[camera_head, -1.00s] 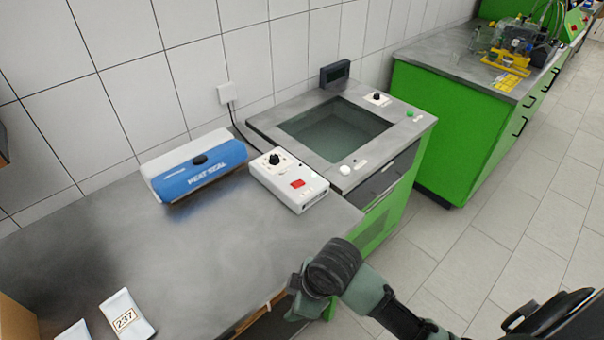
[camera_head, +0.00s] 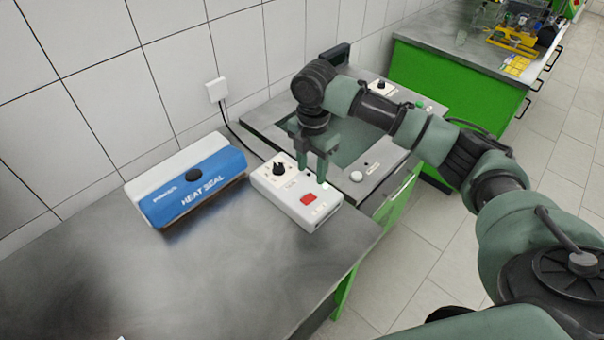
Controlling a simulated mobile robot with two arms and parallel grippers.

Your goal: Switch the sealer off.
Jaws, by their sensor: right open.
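The blue and white heat sealer (camera_head: 190,186), marked "HEAT SEAL", lies on the grey bench near the wall. To its right is a white control box (camera_head: 275,191) with a black knob (camera_head: 280,168) and a red switch (camera_head: 308,198). My right gripper (camera_head: 312,170) points down over the box's far right side, its green fingers apart and empty. The fingertips are near the box top, behind the red switch; I cannot tell whether they touch it. The switch's position is too small to read. My left gripper is not in view.
A sunken basin (camera_head: 357,140) in a grey-topped unit is partly hidden behind my right arm. A cable runs from the box's back to a wall socket (camera_head: 216,90). A green cabinet (camera_head: 460,90) stands farther right. The bench front (camera_head: 230,275) is clear.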

